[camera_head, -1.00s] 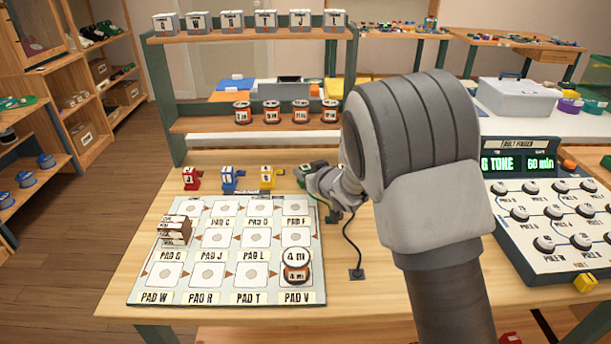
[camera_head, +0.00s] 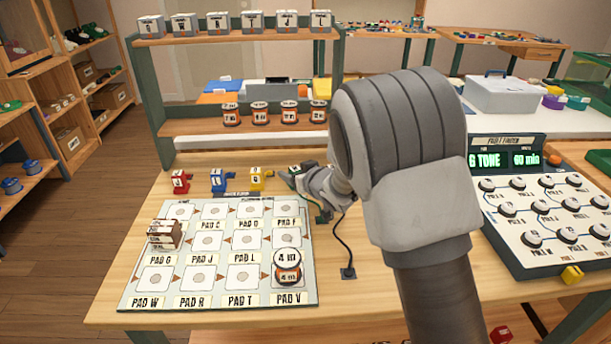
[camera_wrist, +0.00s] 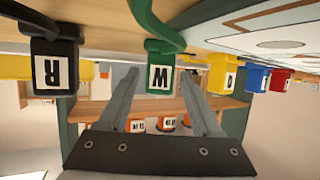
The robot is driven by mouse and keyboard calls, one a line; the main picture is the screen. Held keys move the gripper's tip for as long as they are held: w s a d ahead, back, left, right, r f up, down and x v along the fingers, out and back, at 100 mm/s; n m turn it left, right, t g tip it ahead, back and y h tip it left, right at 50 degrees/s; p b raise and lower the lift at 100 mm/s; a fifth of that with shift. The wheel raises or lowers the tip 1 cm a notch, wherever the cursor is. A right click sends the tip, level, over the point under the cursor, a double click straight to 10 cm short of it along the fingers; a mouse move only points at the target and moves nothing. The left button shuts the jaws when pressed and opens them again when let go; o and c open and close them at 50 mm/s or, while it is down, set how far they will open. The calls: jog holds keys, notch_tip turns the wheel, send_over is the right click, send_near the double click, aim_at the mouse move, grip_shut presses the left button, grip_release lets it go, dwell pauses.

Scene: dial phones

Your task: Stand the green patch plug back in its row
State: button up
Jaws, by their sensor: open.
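The green patch plug (camera_wrist: 160,72) shows in the upside-down wrist view with a white letter label and a green cable. It looks upright like its neighbours, between the black plug (camera_wrist: 54,68) and the yellow plug (camera_wrist: 227,77). My open gripper (camera_wrist: 160,88) has one finger on each side of it, with visible gaps. In the head view the green plug (camera_head: 299,168) is partly hidden by my gripper (camera_head: 308,180). The red plug (camera_head: 180,181), the blue plug (camera_head: 218,180) and the yellow plug (camera_head: 256,178) stand to its left.
The pad board (camera_head: 222,303) lies in front of the plugs, with a brown block (camera_head: 164,235) and a spool (camera_head: 287,267) on it. A shelf with several spools (camera_head: 260,112) stands behind. The tester panel (camera_head: 545,230) is at right.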

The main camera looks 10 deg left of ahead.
jog(key=p+v, duration=0.1)
jog(key=v, duration=1)
jog(key=shift+s+d+r+p, duration=0.2)
jog(key=shift+s+p, duration=0.1)
jog(key=shift+p, duration=0.1)
jog(key=shift+w+d+r, duration=0.1)
jog(key=shift+d+r, duration=0.05)
jog(key=shift+d, duration=0.1)
jog(key=s+d+r+m+h, duration=0.2)
jog(key=s+d+r+h, duration=0.15)
jog(key=d, duration=0.45)
jog(key=s+d+r+m+h, duration=0.3)
jog(key=d+r, duration=0.2)
jog(key=d, duration=0.4)
jog(key=s+d+m+g+h, duration=0.1)
jog(key=s+d+g, duration=0.1)
jog(key=s, duration=0.9)
jog(key=s+d+r+m+g, duration=0.1)
jog(key=s+d+g, duration=0.2)
jog(key=s, duration=0.8)
jog(key=shift+d+h, duration=0.35)
jog(key=shift+d, duration=0.05)
jog(key=shift+s+r, duration=0.1)
jog(key=shift+s, duration=0.05)
